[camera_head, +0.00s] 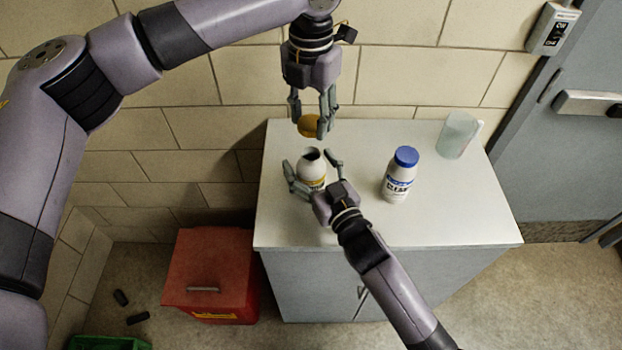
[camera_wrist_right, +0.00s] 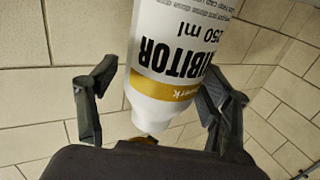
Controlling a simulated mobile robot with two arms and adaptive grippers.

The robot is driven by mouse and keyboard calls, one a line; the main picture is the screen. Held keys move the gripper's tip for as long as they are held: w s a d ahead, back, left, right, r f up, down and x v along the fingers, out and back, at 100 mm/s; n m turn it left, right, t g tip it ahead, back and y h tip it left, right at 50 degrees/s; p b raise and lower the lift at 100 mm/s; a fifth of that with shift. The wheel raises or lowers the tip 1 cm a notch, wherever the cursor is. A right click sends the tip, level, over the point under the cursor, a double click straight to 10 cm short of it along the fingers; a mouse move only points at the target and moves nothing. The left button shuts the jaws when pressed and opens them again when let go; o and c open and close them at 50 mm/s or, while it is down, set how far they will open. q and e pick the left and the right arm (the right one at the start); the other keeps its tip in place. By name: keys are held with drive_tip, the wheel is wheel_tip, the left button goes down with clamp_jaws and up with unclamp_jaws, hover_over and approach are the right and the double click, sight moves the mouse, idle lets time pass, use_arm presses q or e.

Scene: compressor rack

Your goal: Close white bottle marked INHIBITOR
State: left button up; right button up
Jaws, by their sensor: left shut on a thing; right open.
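The white INHIBITOR bottle (camera_head: 312,168) stands uncapped on the white cabinet top, its dark mouth showing. In the right wrist view the bottle (camera_wrist_right: 178,50) shows its label with a yellow band. My right gripper (camera_head: 312,172) is open, its fingers on either side of the bottle; in the right wrist view gaps show beside it. My left gripper (camera_head: 313,122) is shut on a yellow-orange cap (camera_head: 309,126) and holds it above the bottle, apart from the mouth.
A white bottle with a blue cap (camera_head: 400,175) stands to the right on the cabinet top (camera_head: 450,220). A translucent jug (camera_head: 458,135) is at the back right. A red bin (camera_head: 208,265) is on the floor at left. The tiled wall is close behind.

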sight(311, 136)
clamp_jaws()
use_arm(q)
drive_tip(key=shift+f, duration=2.45)
